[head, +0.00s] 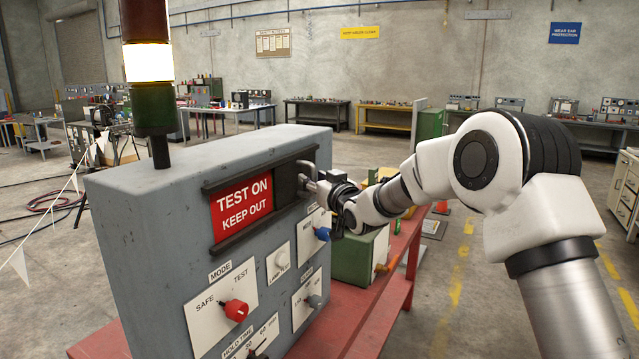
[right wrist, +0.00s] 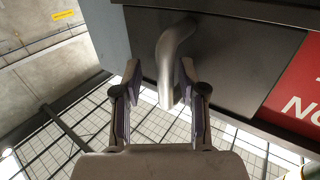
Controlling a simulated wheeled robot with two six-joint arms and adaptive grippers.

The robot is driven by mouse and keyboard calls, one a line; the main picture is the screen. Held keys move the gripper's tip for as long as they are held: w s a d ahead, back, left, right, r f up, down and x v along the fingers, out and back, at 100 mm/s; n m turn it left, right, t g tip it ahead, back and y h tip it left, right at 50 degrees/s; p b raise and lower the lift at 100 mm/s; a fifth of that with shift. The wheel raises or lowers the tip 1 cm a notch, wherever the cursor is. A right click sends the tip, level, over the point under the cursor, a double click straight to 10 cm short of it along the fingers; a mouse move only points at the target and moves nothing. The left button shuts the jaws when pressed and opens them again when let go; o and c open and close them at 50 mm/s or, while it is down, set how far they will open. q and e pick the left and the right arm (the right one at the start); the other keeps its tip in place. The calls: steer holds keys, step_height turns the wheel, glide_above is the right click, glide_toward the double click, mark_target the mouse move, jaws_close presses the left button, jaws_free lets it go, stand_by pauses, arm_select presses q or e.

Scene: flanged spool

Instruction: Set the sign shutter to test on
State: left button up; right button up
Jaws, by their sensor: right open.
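The sign window on the grey control box shows a red sign (head: 241,204) reading "TEST ON KEEP OUT". The dark shutter plate (head: 285,186) sits at the right end of its rails, beside the red sign. Its bent metal handle (head: 307,166) stands out near the plate's right edge. My right gripper (head: 315,186) is at this handle. In the right wrist view its two fingers (right wrist: 160,82) are apart, with the handle (right wrist: 172,62) between them; whether either finger touches it cannot be told. Part of the red sign (right wrist: 299,88) shows at right there. My left gripper is not in view.
A red mode knob (head: 236,310), a blue knob (head: 322,233) and other controls sit below the window. A signal lamp (head: 149,63) stands on the box. A green box (head: 357,258) is behind, on the red table (head: 397,285). Benches line the far wall.

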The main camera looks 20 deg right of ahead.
steer(key=s+d, duration=0.1)
steer(key=s, duration=1)
steer(key=shift+s, duration=0.35)
steer(key=shift+w, duration=0.1)
